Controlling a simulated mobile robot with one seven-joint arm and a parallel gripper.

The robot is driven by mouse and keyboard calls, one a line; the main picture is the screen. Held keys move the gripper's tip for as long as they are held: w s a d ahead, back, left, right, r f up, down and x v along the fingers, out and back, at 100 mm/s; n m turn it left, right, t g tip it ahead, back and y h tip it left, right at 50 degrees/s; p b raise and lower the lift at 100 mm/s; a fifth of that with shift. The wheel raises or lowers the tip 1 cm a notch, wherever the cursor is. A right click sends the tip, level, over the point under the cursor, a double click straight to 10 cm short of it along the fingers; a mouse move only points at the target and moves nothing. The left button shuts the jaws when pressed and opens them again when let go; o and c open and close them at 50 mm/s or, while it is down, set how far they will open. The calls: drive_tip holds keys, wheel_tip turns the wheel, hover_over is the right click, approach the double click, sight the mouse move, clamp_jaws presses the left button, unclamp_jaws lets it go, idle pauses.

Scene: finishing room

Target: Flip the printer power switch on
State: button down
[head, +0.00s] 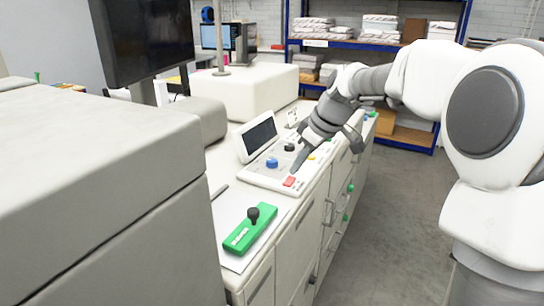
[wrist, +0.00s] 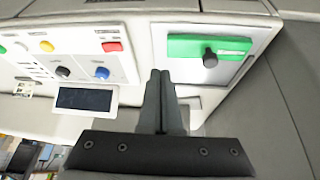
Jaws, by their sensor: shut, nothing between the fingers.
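The printer's control panel (head: 262,177) lies on the long pale machine, with a red button or switch (head: 290,182), a blue knob (head: 272,162), a black knob (head: 290,147) and a yellow button (head: 311,156). In the wrist view the red piece (wrist: 112,46) is left of the fingers. I cannot tell which control is the power switch. My gripper (head: 294,169) is shut and empty, its tips pointing down near the red piece; contact is not clear. In the wrist view the shut fingers (wrist: 160,75) lie between the panel and a green block (wrist: 208,46).
The green block with a black knob (head: 253,214) sits on a light plate at the machine's near end. A tilted small screen (head: 260,134) stands behind the knobs. Blue shelves (head: 374,44) stand behind. The floor at right is clear.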

drive_tip(key=w+d+n+t+y, duration=0.1)
drive_tip(key=w+d+t+y, duration=0.1)
drive_tip(key=w+d, duration=0.6)
drive_tip(key=shift+w+n+y, duration=0.4)
drive_tip(key=shift+w+y, duration=0.2)
drive_tip(key=shift+w, duration=0.5)
drive_tip(key=shift+f, duration=0.15)
drive_tip(key=p, duration=0.2)
hover_over(288, 176)
drive_tip(key=s+d, duration=0.2)
wheel_tip(288, 176, down, 7)
drive_tip(key=shift+s+a, duration=0.1)
drive_tip(key=f, duration=0.3)
drive_tip(key=shift+d+f+p, duration=0.1)
drive_tip(key=shift+d+p, duration=0.15)
drive_tip(key=shift+p, duration=0.1)
drive_tip(key=shift+f, duration=0.35)
